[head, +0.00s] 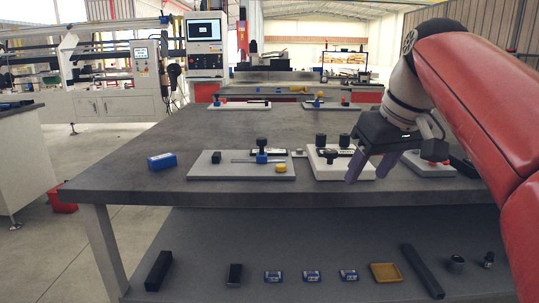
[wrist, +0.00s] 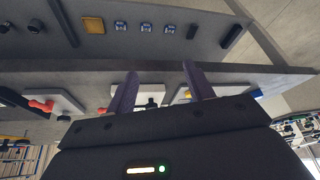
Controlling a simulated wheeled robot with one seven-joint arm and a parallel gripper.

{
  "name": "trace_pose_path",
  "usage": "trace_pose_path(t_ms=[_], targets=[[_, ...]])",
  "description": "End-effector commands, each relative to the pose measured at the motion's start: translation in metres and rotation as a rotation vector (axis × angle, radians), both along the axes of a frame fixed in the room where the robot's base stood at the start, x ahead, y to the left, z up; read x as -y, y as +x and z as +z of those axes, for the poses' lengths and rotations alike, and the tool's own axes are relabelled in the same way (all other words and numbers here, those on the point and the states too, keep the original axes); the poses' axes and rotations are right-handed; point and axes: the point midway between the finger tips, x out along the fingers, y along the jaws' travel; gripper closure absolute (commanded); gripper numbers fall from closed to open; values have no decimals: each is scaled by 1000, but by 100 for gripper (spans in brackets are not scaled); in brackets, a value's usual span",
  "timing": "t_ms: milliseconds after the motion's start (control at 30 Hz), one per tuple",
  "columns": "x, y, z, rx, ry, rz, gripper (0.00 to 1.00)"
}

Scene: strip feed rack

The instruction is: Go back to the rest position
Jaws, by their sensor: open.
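My gripper (head: 369,166) is open and empty in the head view, at the front edge of the grey table (head: 118,181). It hangs in front of a white plate (head: 325,172) that bears black knobs. In the wrist view its two purple-grey fingers (wrist: 158,90) stand apart with nothing between them. My red arm reaches in from the right side of the head view.
A grey plate (head: 222,171) with a blue-and-black fixture and a yellow knob lies left of the gripper. A blue box (head: 162,161) stands at the table's left. The lower shelf (head: 205,240) holds small blue-white boxes, a yellow tray (head: 385,272) and black bars.

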Motion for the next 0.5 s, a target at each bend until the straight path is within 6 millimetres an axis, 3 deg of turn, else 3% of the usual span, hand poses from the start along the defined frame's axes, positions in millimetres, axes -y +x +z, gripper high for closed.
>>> trace_pose_path(t_ms=[167, 267, 500], targets=[[-5, -29, -35, 5, 10, -84, 47], [-8, -54, -68, 15, 12, -149, 47], [-16, -119, -169, 52, 0, -295, 47]])
